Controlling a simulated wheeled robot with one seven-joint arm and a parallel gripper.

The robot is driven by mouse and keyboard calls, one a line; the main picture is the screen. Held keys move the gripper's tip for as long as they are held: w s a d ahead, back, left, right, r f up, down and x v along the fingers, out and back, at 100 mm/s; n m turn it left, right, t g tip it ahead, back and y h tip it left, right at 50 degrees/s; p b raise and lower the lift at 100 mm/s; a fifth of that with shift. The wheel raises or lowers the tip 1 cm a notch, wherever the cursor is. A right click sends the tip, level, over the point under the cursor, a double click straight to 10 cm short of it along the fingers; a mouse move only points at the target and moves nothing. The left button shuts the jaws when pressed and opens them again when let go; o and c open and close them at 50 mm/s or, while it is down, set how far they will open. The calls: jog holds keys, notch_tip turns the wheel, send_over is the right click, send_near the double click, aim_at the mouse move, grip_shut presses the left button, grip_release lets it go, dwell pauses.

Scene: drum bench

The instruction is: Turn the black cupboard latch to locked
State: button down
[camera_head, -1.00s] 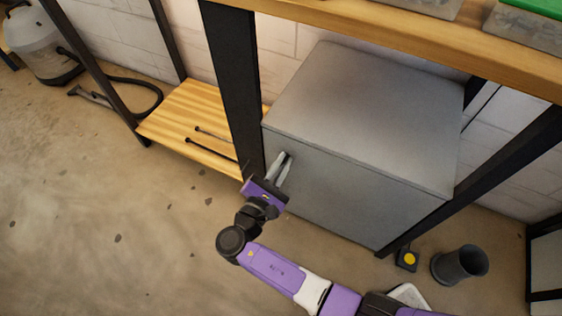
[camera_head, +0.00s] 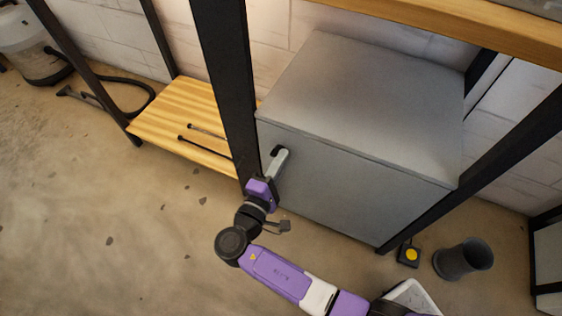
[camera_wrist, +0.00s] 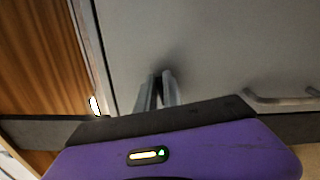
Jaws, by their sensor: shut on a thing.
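The grey cupboard (camera_head: 350,185) stands under the bench, its front facing my arm. The black latch (camera_head: 276,151) shows as a small dark piece at my fingertips, near the upper left of the cupboard front. My gripper (camera_head: 281,154) is shut on the latch there. In the wrist view, the two grey fingers of my gripper (camera_wrist: 160,82) close around a small dark piece, the latch (camera_wrist: 158,73), against the grey door. The fingers hide most of the latch, so its exact angle cannot be told.
A bar handle (camera_wrist: 282,100) is on the door, right in the wrist view. A black bench leg (camera_head: 226,85) stands close left of the cupboard. A low wooden shelf (camera_head: 165,118) is farther left. A dark cup (camera_head: 463,261) and yellow-buttoned box (camera_head: 409,255) stand on the floor at right.

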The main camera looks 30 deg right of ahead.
jog(key=shift+f+m+b, duration=0.25)
jog(key=shift+m+b, duration=0.25)
jog(key=shift+m, duration=0.6)
jog(key=c, duration=1.5)
grip_release()
jog(key=shift+p+v, duration=0.85)
jog(key=shift+v, duration=3.1)
